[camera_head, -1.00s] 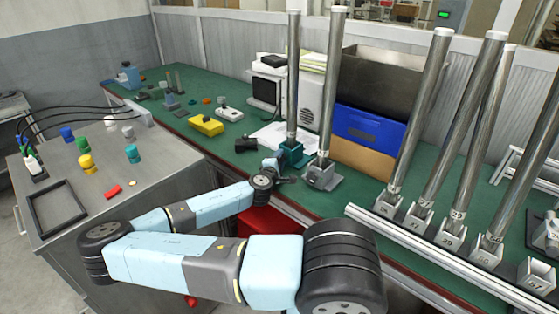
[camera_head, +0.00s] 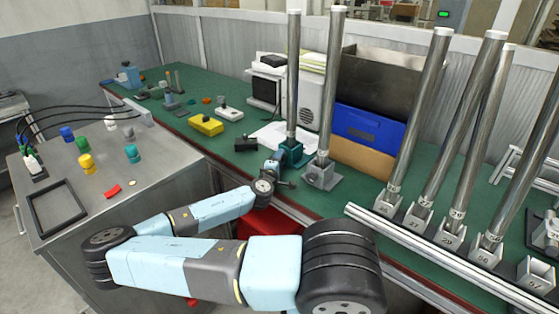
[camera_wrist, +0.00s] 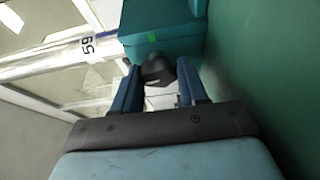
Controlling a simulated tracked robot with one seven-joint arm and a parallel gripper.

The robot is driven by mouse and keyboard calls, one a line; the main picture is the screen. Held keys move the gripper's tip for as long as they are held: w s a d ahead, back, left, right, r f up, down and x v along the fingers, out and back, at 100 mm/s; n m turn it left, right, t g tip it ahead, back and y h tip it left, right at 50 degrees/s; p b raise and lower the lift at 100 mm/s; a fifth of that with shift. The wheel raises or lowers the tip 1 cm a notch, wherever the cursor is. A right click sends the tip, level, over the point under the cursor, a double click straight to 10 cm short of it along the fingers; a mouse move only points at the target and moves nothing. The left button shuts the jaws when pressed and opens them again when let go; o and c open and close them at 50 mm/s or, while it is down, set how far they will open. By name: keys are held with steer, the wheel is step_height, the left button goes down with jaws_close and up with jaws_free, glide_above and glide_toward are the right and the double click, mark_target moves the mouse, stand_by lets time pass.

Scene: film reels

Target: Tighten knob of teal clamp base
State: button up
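The teal clamp base (camera_head: 291,153) stands on the green bench and holds an upright metal tube. In the wrist view, the teal base (camera_wrist: 165,28) fills the top middle, with a small green mark on its face. Its dark knob (camera_wrist: 157,70) points toward the wrist camera. My gripper (camera_wrist: 156,68) has its two blue fingers apart, one on each side of the knob, with what look like narrow gaps; contact is not clear. In the head view my gripper (camera_head: 271,165) is just in front of the teal base, and the knob is hidden there.
A grey clamp base (camera_head: 321,177) with another tube stands close right of the teal one. A tube marked 59 (camera_wrist: 88,46) shows in the wrist view. A red bin (camera_head: 268,222) is below the bench edge. More tubes stand at the right.

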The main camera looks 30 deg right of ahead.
steer(key=o, duration=0.4)
steer(key=shift+o, duration=0.2)
steer(key=v, duration=1.3)
steer(key=shift+s+a, duration=0.2)
steer(key=shift+s, duration=0.1)
steer(key=shift+f, duration=0.1)
